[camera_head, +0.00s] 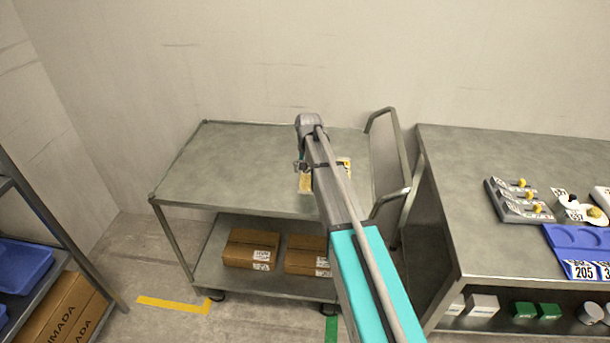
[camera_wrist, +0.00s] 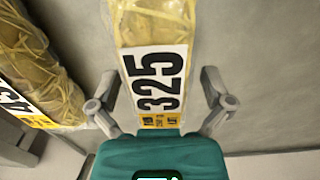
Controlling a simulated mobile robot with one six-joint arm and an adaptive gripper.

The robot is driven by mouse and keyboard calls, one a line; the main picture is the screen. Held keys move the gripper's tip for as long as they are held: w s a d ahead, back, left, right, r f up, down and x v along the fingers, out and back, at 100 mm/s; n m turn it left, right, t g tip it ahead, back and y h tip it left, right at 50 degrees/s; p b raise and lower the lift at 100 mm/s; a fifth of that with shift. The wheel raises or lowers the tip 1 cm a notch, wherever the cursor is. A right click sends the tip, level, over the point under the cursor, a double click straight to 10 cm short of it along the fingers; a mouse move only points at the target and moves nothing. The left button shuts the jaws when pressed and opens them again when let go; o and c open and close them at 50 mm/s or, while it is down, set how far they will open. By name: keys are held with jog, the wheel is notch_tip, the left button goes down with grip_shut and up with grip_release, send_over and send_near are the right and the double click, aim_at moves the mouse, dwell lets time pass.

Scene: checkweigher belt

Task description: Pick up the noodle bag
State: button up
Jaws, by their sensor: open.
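A clear noodle bag (camera_wrist: 158,28) with yellow strands and a white label reading 325 lies on the grey cart top in the wrist view. My gripper (camera_wrist: 158,84) is open, with one finger on each side of the labelled end of this bag; I see no finger closed on it. A second similar bag (camera_wrist: 38,55) lies to the left, its label partly cut off. In the head view, yellow bag patches (camera_head: 305,182) show beside my arm on the cart; my arm hides the rest and most of the gripper.
The metal cart (camera_head: 225,160) has a clear left top, a raised handle (camera_head: 403,160) at right and cartons (camera_head: 250,249) below. A workbench (camera_head: 455,185) with devices and a blue tray (camera_head: 575,238) stands right. A shelf with blue bins (camera_head: 22,265) is at left.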

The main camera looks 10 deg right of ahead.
dwell(0.4)
jog(key=c, duration=1.1)
jog(key=shift+c, duration=0.2)
jog(key=shift+r, duration=0.2)
notch_tip(320, 180, up, 2)
jog(key=shift+r+p, duration=0.1)
jog(key=shift+p, duration=1.15)
jog(key=s+r+p, duration=0.1)
jog(key=r+p, duration=0.1)
jog(key=s+r+p, duration=0.4)
jog(key=shift+d+r+p, duration=0.2)
jog(key=shift+r+p, duration=0.1)
jog(key=s+r+p, duration=0.3)
jog(key=s+p, duration=0.1)
jog(key=s, duration=0.5)
jog(key=shift+d+r, duration=0.3)
jog(key=shift+r, duration=0.1)
